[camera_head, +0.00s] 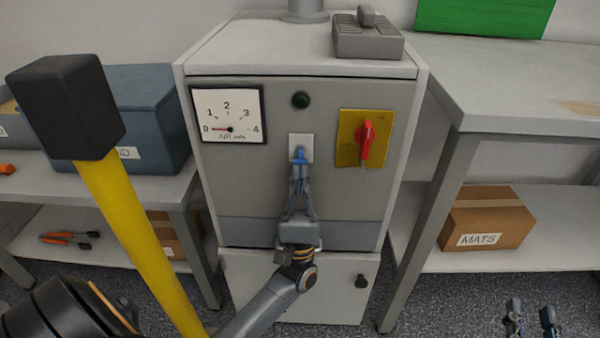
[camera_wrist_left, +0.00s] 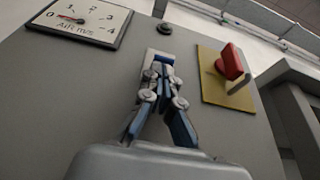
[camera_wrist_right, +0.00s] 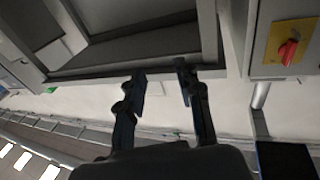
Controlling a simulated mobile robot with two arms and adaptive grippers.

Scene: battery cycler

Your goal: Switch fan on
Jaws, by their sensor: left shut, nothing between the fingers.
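The grey cabinet (camera_head: 240,180) faces me. A pale switch plate (camera_head: 300,140) sits mid-panel and shows in the left wrist view (camera_wrist_left: 158,56). My left gripper (camera_head: 299,158) is shut, its fingertips (camera_wrist_left: 163,78) at the plate's lower part. They cover the switch lever, so I cannot tell its position or whether they touch it. Above is a dark green lamp (camera_head: 301,100). The air gauge (camera_head: 227,115) has its needle at 0. A red rotary knob (camera_head: 366,142) on a yellow plate (camera_head: 346,151) is at the right. My right gripper (camera_wrist_right: 160,80) is open and empty, away from the cabinet.
A yellow bar (camera_head: 135,235) with a black block (camera_head: 68,105) crosses the left foreground. A grey box (camera_head: 367,40) lies on the cabinet top. A bench (camera_head: 500,85) stands at the right with a MATS carton (camera_head: 487,220) below. A blue bin (camera_head: 150,110) is at the left.

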